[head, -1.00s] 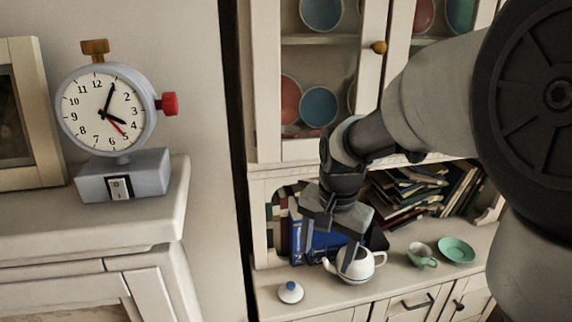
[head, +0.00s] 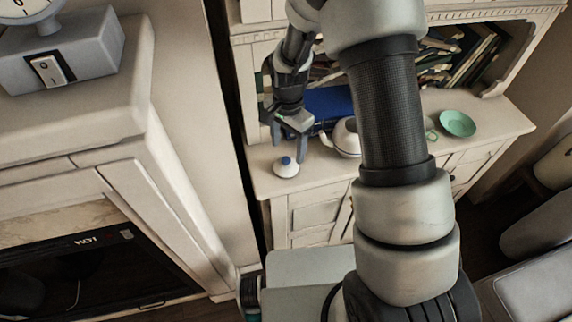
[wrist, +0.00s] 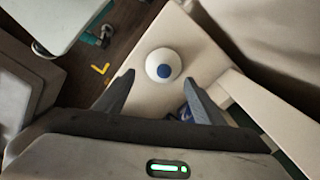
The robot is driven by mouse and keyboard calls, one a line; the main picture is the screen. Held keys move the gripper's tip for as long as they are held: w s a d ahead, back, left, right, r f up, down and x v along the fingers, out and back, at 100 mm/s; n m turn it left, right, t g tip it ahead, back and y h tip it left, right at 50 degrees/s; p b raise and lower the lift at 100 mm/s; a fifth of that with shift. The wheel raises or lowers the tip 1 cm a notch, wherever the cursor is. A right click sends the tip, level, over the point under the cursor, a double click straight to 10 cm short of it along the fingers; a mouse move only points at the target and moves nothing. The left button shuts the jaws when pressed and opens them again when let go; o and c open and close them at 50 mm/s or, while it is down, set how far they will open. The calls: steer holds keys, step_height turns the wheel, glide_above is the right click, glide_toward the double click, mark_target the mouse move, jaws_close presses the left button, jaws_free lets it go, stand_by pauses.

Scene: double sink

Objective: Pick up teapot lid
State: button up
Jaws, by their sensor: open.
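The teapot lid (head: 286,167) is a small white dome with a blue knob, lying near the left front corner of the cabinet counter. In the wrist view the lid (wrist: 163,66) shows from above, just beyond the fingertips and between their lines. My gripper (head: 291,155) is open and points down over the lid, with nothing held. In the wrist view the two fingers of my gripper (wrist: 158,80) are spread apart. The white teapot (head: 346,137) stands to the right of the lid, partly hidden by my arm.
The counter (head: 262,183) ends close to the lid at the left and front. Blue books (head: 330,103) stand behind it. A green saucer (head: 457,123) lies further right, with a green cup (head: 430,128) mostly hidden by my arm.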

mark_target(286, 160)
steer(key=shift+w+a+f, duration=0.1)
steer(key=shift+w+f, duration=0.1)
steer(key=shift+f, duration=1.55)
steer(key=shift+w+a+f, duration=0.1)
steer(key=shift+w+f, duration=0.05)
steer(key=shift+f, duration=1.6)
steer(key=c, duration=1.2)
steer(key=shift+s, duration=0.15)
steer(key=shift+c, duration=0.9)
steer(key=shift+f, duration=0.1)
